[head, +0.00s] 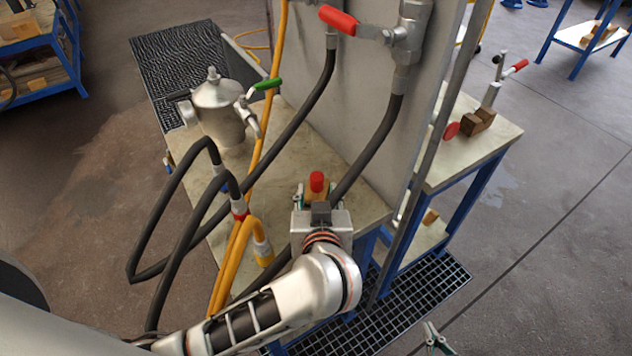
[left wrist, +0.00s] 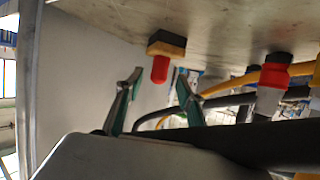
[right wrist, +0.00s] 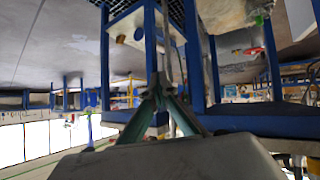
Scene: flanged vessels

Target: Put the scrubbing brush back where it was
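The scrubbing brush has a red knob handle, a yellow-orange body and dark bristles. It stands on the bench top near the upright grey panel, red handle up, in the head view (head: 317,182). In the upside-down left wrist view the brush (left wrist: 161,66) shows between my left gripper's fingertips. My left gripper (head: 318,200) is open, with a finger on each side of the red handle and visible gaps; it hides part of the brush in the head view. My right gripper (head: 431,332) is shut and empty, low over the floor grating's right side; its fingertips meet in the right wrist view (right wrist: 157,82).
The bench (head: 285,130) carries a metal vessel (head: 219,112) with a green-handled valve. Black hoses (head: 180,170) and yellow hoses (head: 232,262) loop left of my left gripper. The grey panel (head: 385,130) bears a red-handled valve (head: 340,20). A second bench (head: 470,150) holds brown blocks (head: 479,122).

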